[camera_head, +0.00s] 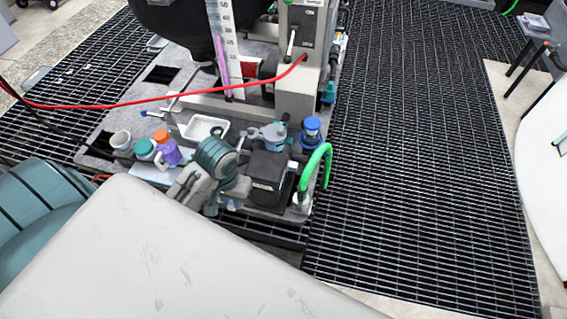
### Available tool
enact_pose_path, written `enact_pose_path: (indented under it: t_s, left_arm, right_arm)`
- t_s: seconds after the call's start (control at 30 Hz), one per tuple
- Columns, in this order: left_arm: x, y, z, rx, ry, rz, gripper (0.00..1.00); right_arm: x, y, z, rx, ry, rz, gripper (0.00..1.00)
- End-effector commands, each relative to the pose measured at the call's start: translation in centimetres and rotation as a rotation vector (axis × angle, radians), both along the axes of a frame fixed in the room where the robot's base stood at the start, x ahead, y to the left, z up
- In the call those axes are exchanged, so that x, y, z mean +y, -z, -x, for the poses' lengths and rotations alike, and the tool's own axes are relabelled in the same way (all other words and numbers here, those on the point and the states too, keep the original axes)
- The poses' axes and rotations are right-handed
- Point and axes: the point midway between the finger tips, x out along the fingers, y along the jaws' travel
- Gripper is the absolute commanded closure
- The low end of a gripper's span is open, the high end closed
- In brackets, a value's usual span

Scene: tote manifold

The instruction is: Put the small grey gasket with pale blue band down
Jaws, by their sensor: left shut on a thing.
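My left arm's grey and teal wrist reaches over the near edge of the machine's bench. Its gripper (222,202) points down in front of the black box and is shut on the small grey gasket. The gasket is mostly hidden by the gripper and wrist, so its pale blue band cannot be made out clearly. My right gripper is not in view.
A white tray (204,126) lies behind the wrist. An orange-capped purple bottle (167,150), a teal-capped jar (145,150) and a white cup (121,140) stand left. A black box (268,172), a blue-topped fitting (312,131) and a green hose (318,160) stand right.

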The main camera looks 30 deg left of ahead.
Motion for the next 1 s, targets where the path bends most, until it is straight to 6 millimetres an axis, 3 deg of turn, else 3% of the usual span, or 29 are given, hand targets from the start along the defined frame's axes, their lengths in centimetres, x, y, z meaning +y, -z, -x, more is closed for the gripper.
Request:
enact_pose_path:
  t_s: [0.13, 0.5, 0.6, 0.87, 1.0]
  left_arm:
    - [-0.3, -0.3, -1.9, -0.002, -0.003, 0.004, 1.00]
    - [-0.9, 0.4, -11.6, -0.001, -0.001, 0.003, 1.00]
    - [-1.0, 0.7, -13.4, 0.000, 0.000, 0.003, 1.00]
    - [-1.1, 1.1, -15.7, 0.000, 0.000, 0.002, 1.00]
    - [-1.1, 3.1, -15.6, 0.005, 0.000, 0.001, 1.00]
  right_arm:
    - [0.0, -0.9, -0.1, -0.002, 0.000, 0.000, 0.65]
    - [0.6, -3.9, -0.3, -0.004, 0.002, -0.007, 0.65]
    - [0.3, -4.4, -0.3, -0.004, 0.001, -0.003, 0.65]
    - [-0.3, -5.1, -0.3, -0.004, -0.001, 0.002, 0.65]
    - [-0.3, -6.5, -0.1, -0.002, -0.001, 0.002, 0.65]
